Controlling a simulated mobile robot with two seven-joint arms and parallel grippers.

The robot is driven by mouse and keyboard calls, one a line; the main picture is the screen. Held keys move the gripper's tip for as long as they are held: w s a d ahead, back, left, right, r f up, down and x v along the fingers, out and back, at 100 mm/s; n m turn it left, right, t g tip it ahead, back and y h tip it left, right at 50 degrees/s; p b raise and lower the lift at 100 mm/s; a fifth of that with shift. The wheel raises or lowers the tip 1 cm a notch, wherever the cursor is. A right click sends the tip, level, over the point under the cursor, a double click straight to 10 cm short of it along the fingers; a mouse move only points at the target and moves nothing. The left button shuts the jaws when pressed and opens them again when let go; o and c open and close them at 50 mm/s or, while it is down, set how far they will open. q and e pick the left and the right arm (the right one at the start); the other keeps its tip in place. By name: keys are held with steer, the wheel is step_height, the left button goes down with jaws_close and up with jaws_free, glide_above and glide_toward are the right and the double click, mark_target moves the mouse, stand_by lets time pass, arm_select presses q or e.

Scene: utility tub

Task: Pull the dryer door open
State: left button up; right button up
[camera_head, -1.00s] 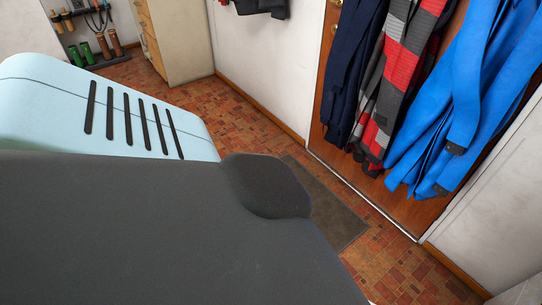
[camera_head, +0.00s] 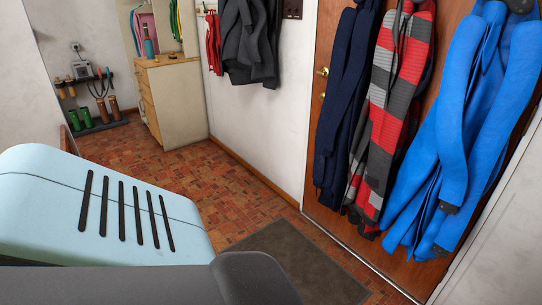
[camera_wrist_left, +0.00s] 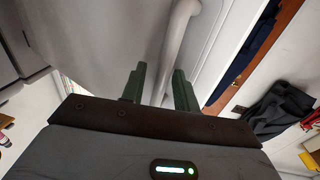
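No dryer shows in the head view. In the left wrist view a large grey panel (camera_wrist_left: 95,35) fills the upper left, and a pale curved bar (camera_wrist_left: 178,35), like a handle, runs down in front of it. I cannot tell for sure that this is the dryer door. My left gripper (camera_wrist_left: 158,80) has its two dark green fingers apart. The bar's lower part appears in line with the gap between them; whether it lies between the fingers or beyond them I cannot tell. My right gripper is in neither view.
The head view shows a brown door (camera_head: 311,120) hung with blue, red-grey and navy clothes at the right. A dark mat (camera_head: 300,262) lies before it on the tiled floor. A cabinet (camera_head: 180,105) and a boot rack (camera_head: 98,127) stand farther back. Open floor lies between.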

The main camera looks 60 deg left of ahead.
arm_select(q)
steer(key=s+b, duration=0.1)
steer(key=s, duration=0.6)
steer(key=shift+d, duration=0.25)
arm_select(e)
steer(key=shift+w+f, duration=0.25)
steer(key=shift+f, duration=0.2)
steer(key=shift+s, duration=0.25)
